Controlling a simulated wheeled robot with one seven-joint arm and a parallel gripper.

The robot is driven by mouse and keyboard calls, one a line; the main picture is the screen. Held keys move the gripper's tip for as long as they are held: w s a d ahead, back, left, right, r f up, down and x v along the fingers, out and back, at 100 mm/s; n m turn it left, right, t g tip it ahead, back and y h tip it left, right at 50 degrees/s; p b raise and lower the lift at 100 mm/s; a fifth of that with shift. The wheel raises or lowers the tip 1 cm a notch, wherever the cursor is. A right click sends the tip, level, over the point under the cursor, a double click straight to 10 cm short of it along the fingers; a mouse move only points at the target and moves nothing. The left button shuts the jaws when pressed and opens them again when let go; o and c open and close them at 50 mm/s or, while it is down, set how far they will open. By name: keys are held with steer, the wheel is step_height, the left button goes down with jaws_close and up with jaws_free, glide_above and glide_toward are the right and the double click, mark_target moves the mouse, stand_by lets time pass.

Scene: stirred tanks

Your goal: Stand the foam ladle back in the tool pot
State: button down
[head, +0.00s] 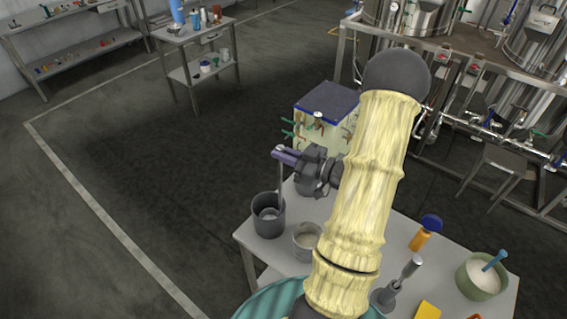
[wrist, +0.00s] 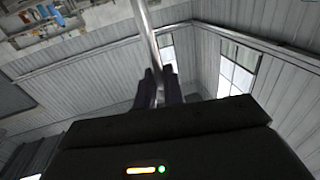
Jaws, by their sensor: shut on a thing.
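My gripper (head: 288,155) is shut on the foam ladle (head: 281,183) near the top of its thin metal handle. In the wrist view the shiny handle (wrist: 148,40) runs between the two dark fingers. In the head view the handle hangs close to upright, down to the dark grey tool pot (head: 267,228) at the table's left corner. A pale round shape shows within the pot's mouth and looks like the ladle's bowl. I cannot tell whether it rests on the bottom.
A grey container with pale contents (head: 307,243) stands just right of the pot. A green bowl (head: 482,278), an orange bottle (head: 420,240) and a metal tool (head: 411,268) are farther right.

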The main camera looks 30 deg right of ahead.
steer(key=shift+f+p, duration=0.4)
steer(key=shift+f, duration=1.7)
steer(key=c, duration=1.5)
jaws_free()
steer(key=shift+r, duration=0.1)
steer(key=b+v, duration=0.5)
steer(key=v, duration=0.7)
steer(key=shift+r, duration=0.15)
